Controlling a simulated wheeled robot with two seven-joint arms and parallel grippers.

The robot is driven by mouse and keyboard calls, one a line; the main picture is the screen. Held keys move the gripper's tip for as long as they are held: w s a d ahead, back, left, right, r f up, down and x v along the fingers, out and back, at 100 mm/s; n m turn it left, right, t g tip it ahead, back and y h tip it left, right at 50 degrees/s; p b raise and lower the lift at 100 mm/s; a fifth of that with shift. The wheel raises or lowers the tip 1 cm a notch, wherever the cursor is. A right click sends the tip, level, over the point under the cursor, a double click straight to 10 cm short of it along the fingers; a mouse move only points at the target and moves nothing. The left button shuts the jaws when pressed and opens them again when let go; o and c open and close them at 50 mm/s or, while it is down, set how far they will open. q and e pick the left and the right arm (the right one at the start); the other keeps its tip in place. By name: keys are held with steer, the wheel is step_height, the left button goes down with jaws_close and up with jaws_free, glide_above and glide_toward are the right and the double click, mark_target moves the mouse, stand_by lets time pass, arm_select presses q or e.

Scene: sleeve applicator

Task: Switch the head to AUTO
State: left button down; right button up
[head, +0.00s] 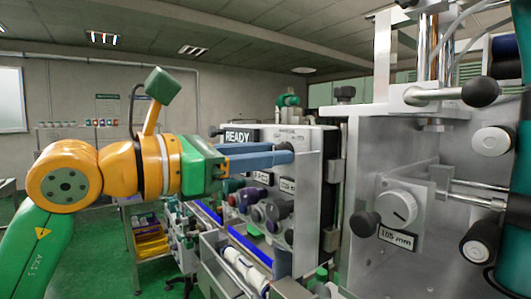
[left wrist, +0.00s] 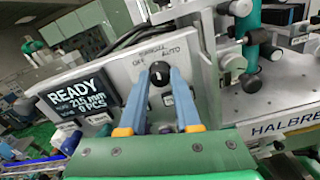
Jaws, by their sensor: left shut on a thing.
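The head's control panel (left wrist: 195,60) carries a black selector knob (left wrist: 160,71) in the left wrist view. OFF, MANUAL and AUTO are lettered around its upper side. A white mark on the knob seems to point roughly upward, towards the middle; the exact position is hard to read. My left gripper (left wrist: 160,88) is shut on the knob, with one blue finger on either side. In the head view my left gripper (head: 288,157) reaches in from the left to the panel, and its fingers hide most of the knob. My right gripper is not in view.
A READY display (left wrist: 83,98) sits left of the knob. In the head view, a metal frame with a dial marked 105 mm (head: 397,208) and black-knobbed levers (head: 480,92) stands right of the panel.

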arm_select(q)
steer(key=m, duration=0.4)
steer(key=shift+p, duration=0.35)
steer(key=m, duration=0.4)
steer(key=shift+m+p, duration=0.3)
steer(key=shift+m, duration=0.1)
steer(key=c, duration=0.6)
jaws_free()
steer(key=shift+d, duration=0.1)
